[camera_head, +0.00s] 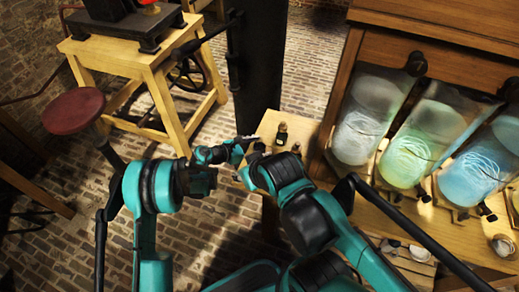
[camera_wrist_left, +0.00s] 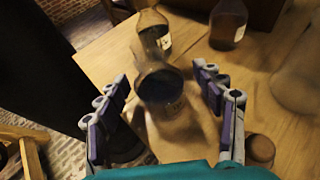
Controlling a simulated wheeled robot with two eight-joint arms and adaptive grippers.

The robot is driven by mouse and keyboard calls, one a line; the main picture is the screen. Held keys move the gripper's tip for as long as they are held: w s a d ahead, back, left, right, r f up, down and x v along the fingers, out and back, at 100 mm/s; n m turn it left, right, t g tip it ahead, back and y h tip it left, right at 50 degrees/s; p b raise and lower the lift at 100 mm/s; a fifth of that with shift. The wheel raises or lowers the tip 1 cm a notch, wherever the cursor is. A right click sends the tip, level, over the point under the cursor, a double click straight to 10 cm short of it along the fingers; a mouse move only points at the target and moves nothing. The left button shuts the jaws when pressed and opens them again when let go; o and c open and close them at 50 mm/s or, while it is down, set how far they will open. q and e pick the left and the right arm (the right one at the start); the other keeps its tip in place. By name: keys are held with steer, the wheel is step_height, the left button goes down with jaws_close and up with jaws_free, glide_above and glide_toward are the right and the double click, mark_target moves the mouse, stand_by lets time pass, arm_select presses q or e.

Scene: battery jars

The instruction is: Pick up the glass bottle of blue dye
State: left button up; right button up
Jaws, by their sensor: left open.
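My left gripper (camera_head: 247,142) is at the near-left corner of the wooden table. In the left wrist view its two fingers (camera_wrist_left: 166,100) stand apart. A dark glass bottle (camera_wrist_left: 160,86) with a bluish-black top is between them, seen from above, with gaps to both fingers. I cannot tell its dye colour for sure. Another bottle (camera_wrist_left: 152,28) with a pale label stands just behind it, and a dark labelled bottle (camera_wrist_left: 228,24) stands farther right. In the head view a small dark bottle (camera_head: 281,135) stands beyond the gripper. My right gripper is not visible.
Large glass jars with clear (camera_head: 362,125), green (camera_head: 415,152) and blue (camera_head: 475,170) contents stand right, before a wooden cabinet (camera_head: 400,55). A round brown top (camera_wrist_left: 260,150) is close by the right finger. A red stool (camera_head: 74,110) stands far left.

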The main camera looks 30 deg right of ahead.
arm_select(q)
steer(key=c, duration=1.3)
steer(key=shift+c, duration=0.2)
steer(key=shift+r, duration=0.2)
